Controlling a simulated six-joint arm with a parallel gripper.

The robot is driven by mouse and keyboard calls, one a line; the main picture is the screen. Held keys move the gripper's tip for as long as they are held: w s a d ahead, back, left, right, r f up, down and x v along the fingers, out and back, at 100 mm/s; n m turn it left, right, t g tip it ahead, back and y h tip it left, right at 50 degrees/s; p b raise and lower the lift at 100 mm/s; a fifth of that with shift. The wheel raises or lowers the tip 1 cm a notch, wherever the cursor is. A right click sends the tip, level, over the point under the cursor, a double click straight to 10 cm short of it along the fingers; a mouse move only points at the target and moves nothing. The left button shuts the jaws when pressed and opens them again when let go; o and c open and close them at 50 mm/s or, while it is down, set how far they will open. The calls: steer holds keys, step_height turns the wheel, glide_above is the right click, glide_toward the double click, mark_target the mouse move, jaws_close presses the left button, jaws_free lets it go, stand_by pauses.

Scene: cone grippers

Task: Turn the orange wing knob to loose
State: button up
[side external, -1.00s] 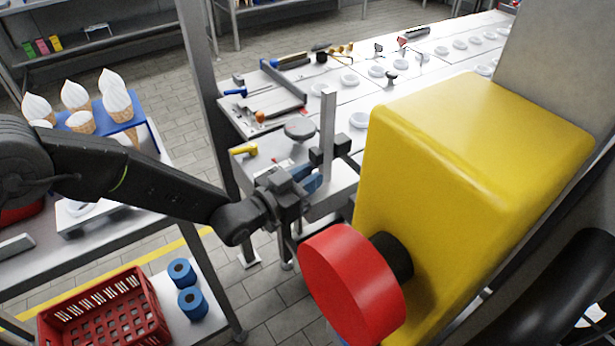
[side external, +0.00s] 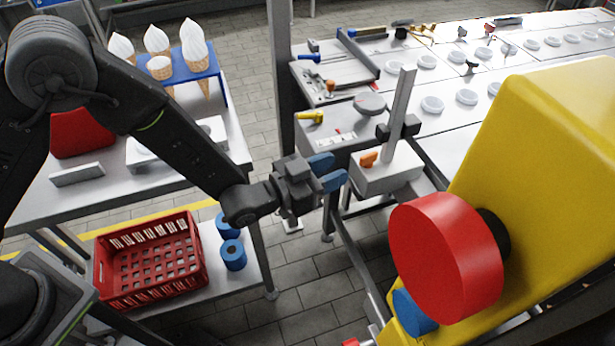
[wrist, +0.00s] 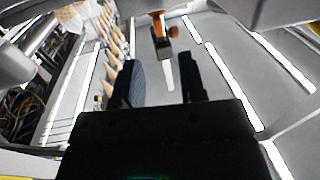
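The fingers point toward the block and a gap shows before the knob. In the wrist view my gripper (wrist: 165,80) also stands open and empty. A small orange part (wrist: 158,24), which looks like the knob, lies beyond the fingertips at the top. The loose mark cannot be read.
A big red round button (side external: 445,258) on a yellow housing (side external: 550,150) stands in front, right of the block. A conveyor with white discs runs behind. A blue rack (side external: 190,68) of cones, a red crate (side external: 150,262) and blue rolls (side external: 233,254) are at left.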

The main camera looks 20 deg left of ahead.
steer(key=v, duration=0.5)
steer(key=shift+w, duration=0.1)
steer(key=g+y, duration=0.3)
steer(key=g, duration=0.1)
glide_toward(366, 156)
steer(key=x, duration=1)
steer(key=shift+c, duration=0.4)
jaws_close()
